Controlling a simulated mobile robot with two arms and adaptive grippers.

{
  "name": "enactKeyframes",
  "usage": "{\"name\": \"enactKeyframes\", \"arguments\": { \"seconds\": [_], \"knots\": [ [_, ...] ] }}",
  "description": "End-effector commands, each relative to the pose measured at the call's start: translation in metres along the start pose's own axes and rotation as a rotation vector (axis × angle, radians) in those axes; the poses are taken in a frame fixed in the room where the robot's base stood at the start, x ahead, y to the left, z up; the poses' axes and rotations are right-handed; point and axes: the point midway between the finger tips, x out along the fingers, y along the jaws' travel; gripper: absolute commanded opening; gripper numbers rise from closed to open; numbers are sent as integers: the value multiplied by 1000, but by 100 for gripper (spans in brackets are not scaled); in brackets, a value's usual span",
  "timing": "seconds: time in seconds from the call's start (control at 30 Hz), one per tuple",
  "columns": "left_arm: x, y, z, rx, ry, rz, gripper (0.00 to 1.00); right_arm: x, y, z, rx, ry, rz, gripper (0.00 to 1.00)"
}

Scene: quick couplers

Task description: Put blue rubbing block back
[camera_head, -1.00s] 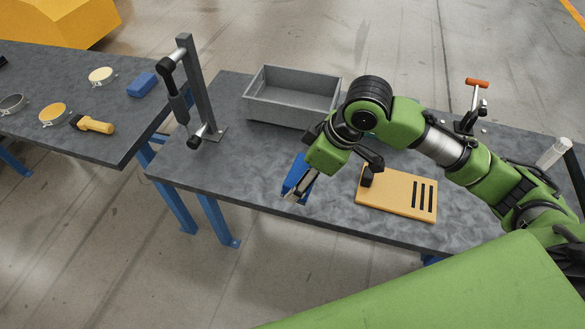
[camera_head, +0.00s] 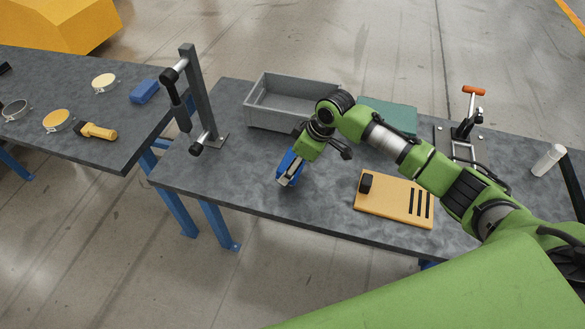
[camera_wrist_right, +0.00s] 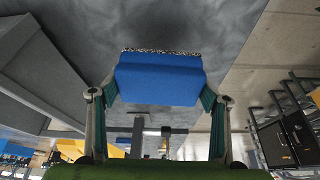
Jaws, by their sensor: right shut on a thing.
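The blue rubbing block (camera_head: 287,163) is between the fingers of my right gripper (camera_head: 289,180), over the left part of the nearer table. In the right wrist view the block (camera_wrist_right: 160,77) shows as a blue body with a thin speckled layer along its upper edge in the picture. A finger grips it on each side, and the right gripper (camera_wrist_right: 159,98) is shut on it. I cannot tell whether the block touches the tabletop. My left gripper is not in view.
A grey bin (camera_head: 290,116) stands behind the gripper. A tan slotted board (camera_head: 390,207) lies to the right, with a green mat (camera_head: 391,115) and red-handled clamp (camera_head: 467,118) beyond. A grey post (camera_head: 195,95) stands left. Another blue block (camera_head: 144,92) lies on the left table.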

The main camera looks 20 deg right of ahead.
Motion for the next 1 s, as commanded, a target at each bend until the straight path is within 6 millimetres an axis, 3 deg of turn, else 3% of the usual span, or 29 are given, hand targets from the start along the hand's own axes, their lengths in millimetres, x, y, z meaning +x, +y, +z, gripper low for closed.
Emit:
{"name": "enactKeyframes", "arguments": {
  "seconds": [0.2,0.73,0.77,0.8,1.0],
  "knots": [
    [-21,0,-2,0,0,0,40,20,1,7,0,-1,0,39],
    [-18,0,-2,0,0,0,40,32,1,12,0,0,0,39],
    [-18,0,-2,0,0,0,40,31,1,12,0,-1,0,77],
    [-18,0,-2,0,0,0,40,31,1,12,0,-1,0,86],
    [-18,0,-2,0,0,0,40,31,1,12,0,-1,0,86]
  ]
}}
